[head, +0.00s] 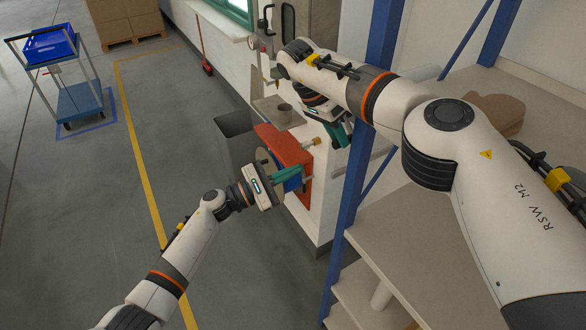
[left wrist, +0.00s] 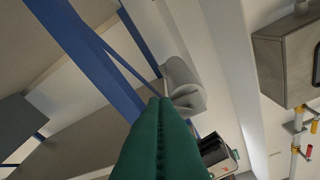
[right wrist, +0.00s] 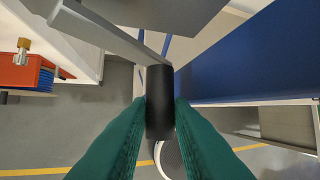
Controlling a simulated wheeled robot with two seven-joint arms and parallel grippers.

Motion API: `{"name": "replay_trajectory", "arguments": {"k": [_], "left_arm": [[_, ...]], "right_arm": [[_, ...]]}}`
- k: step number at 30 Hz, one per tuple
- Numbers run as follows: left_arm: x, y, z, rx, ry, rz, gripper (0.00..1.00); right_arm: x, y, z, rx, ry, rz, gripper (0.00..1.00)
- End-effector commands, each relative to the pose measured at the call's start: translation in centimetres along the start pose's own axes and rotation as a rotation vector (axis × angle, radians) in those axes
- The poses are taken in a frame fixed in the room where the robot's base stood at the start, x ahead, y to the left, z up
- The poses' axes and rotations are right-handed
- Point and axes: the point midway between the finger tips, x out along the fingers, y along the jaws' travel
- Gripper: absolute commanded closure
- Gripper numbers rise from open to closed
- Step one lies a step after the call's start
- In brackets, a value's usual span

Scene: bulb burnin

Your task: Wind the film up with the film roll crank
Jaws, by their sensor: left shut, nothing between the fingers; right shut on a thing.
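A black cylindrical handle (right wrist: 160,103) stands between the green fingers of my right gripper (right wrist: 160,108), which is shut on it. A flat grey bar (right wrist: 105,32) runs from the upper left towards this handle; it looks like the crank's arm. In the head view my right gripper (head: 340,132) is beside the wall, under my right forearm, which hides much of it. My left gripper (head: 300,170) is shut and empty in front of a red box. Its closed fingers (left wrist: 160,120) fill the lower middle of the left wrist view. I cannot make out the film.
The red box (head: 283,143) has a brass knob (head: 312,141) and blue parts. A grey bin (head: 238,135) stands left of it. A blue post (head: 349,215) and shelves (head: 400,240) are close on the right. A cart (head: 80,100) stands far left. The floor between is clear.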

Motion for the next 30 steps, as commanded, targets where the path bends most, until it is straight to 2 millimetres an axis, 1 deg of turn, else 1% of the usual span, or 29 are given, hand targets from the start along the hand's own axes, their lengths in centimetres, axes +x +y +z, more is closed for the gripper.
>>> {"name": "replay_trajectory", "arguments": {"k": [1,3,11,18,21,24,30], "left_arm": [[1.2,-0.1,-0.1,-0.001,0.003,-0.001,1.00],[2.7,-0.1,-0.1,-0.001,0.003,-0.001,1.00],[7.5,-0.1,-0.1,-0.004,0.002,-0.002,1.00],[7.9,-0.1,-2.6,-0.001,-0.001,-0.002,1.00],[8.1,0.0,-3.3,-0.002,-0.001,-0.001,1.00],[8.2,-0.1,-3.7,-0.004,-0.002,-0.002,1.00],[8.2,-0.1,-3.9,-0.005,-0.002,-0.003,1.00]], "right_arm": [[-0.2,0.0,0.2,0.004,-0.004,0.004,1.00],[-0.2,0.0,0.2,0.004,-0.004,0.004,1.00],[-0.2,0.0,0.2,0.004,-0.005,0.004,1.00],[-0.2,0.0,0.2,0.004,-0.005,0.004,1.00],[-0.2,0.0,0.2,0.004,-0.005,0.004,1.00],[-0.2,0.0,0.2,0.004,-0.005,0.004,1.00],[-0.2,0.0,0.2,0.005,-0.006,0.004,1.00]]}}
